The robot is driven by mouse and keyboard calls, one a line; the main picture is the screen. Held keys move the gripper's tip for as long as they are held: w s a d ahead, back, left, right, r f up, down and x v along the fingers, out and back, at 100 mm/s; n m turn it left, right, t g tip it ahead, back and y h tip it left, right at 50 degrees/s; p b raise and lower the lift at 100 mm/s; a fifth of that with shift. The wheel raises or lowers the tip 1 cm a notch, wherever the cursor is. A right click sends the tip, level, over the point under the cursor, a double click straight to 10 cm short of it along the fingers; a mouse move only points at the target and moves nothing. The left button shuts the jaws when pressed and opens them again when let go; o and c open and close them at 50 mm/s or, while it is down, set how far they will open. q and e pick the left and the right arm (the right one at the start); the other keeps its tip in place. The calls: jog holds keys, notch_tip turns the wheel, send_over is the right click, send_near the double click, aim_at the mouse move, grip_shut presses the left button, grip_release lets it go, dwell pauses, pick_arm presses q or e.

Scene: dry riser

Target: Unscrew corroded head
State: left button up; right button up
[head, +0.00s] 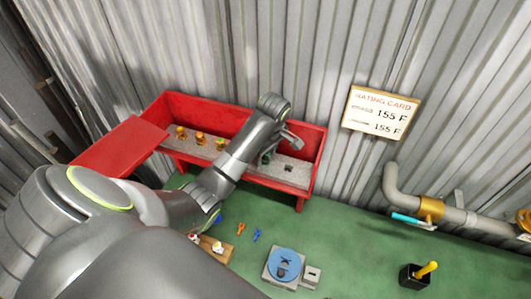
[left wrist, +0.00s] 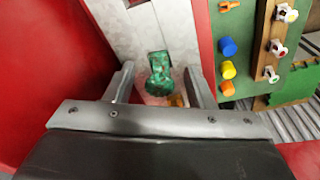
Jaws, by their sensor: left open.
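A green, corroded head (left wrist: 160,78) stands in the grey bed of a red trough (head: 300,200). In the head view the green head (head: 266,158) is partly covered by my left arm. My left gripper (head: 292,146) is over the right part of the trough. In the left wrist view its two fingers (left wrist: 161,72) are open, one on each side of the corroded head, with gaps showing at their tips. I cannot tell how deep the fingers reach around it. My right gripper is not in view.
Several orange-yellow heads (head: 200,138) stand left in the trough. A dark square hole (head: 288,168) is on its right. A rating card (head: 381,111) hangs on the corrugated wall. A blue disc device (head: 284,265), a wooden rack (head: 216,249) and a black holder (head: 413,277) are on the green surface.

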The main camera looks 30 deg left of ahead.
pick_arm(q)
jog(key=m+t, duration=0.1)
jog(key=m, duration=0.5)
jog(key=shift+m, duration=0.3)
jog(key=m+h, duration=0.1)
jog(key=m, duration=0.6)
jog(key=shift+a+t, duration=0.1)
jog(key=shift+t, duration=0.2)
jog(key=shift+c, duration=0.3)
jog(key=c, duration=1)
jog(key=shift+n, duration=0.3)
jog(key=o, duration=0.6)
jog(key=shift+n, duration=0.4)
jog(key=shift+c, duration=0.2)
jog(key=c, duration=0.5)
jog(key=shift+c, duration=0.2)
